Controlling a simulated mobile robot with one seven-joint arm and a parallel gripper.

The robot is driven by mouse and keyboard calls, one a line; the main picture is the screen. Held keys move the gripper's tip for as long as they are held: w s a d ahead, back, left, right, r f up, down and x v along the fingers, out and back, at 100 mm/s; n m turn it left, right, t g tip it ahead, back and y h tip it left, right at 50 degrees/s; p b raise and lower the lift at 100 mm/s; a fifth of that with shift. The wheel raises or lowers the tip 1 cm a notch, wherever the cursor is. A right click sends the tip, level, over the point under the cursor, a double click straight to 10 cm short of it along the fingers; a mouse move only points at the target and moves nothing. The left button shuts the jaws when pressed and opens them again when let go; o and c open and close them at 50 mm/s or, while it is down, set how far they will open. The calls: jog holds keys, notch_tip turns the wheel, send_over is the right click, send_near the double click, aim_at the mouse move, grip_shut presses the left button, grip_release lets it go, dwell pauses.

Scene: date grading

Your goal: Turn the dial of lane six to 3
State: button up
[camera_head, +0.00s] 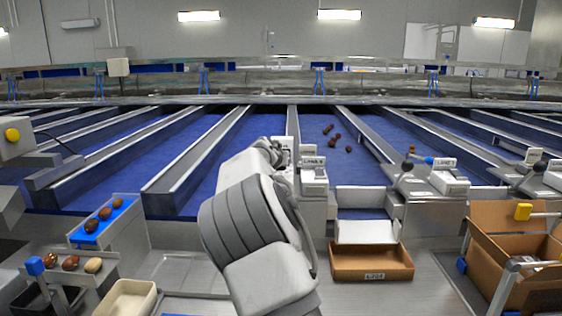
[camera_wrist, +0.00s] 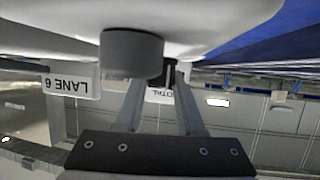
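The wrist view is upside down and shows a white label reading LANE 6 (camera_wrist: 72,84). Beside it, a dark grey round knob (camera_wrist: 132,54), seemingly the dial, stands out from a pale housing. No numbers or pointer setting can be read on it. My gripper (camera_wrist: 160,82) has its two fingers spread apart close to the knob, which overlaps the left finger in the picture. Whether they touch, I cannot tell. In the head view, my arm hides the fingers and the dial, next to a small white labelled box (camera_head: 313,178).
Several dates (camera_head: 338,138) lie on the blue belt behind. An open cardboard tray (camera_head: 372,275) sits below, right of my arm. A larger carton (camera_head: 490,265) stands at the right. Levers and another labelled box (camera_head: 448,180) are right of my arm. Sample trays (camera_head: 105,228) are left.

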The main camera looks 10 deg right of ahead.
jog(key=o, duration=0.5)
jog(key=shift+c, duration=0.2)
jog(key=b+v, duration=0.1)
jog(key=v, duration=1.6)
jog(key=shift+s+b, duration=0.15)
jog(key=shift+b, duration=0.15)
jog(key=s+d+f+m+g+y, duration=0.1)
jog(key=s+d+f+g, duration=0.25)
jog(key=d+f, duration=0.35)
jog(key=s+d+f+g+y, duration=0.25)
jog(key=s+f, duration=0.25)
jog(key=s, duration=0.6)
jog(key=s+a+f+n+y, duration=0.1)
jog(key=s+a+n, duration=0.15)
jog(key=s, duration=0.95)
jog(key=s+a+f+n+y, duration=0.1)
jog(key=s+a+n, duration=0.15)
jog(key=s, duration=0.95)
notch_tip(320, 180, up, 15)
jog(key=s+g+p, duration=0.1)
jog(key=p, duration=1.3)
jog(key=shift+d+f+h+p, duration=0.15)
jog(key=shift+d+h+p, duration=0.2)
jog(key=shift+p, duration=0.05)
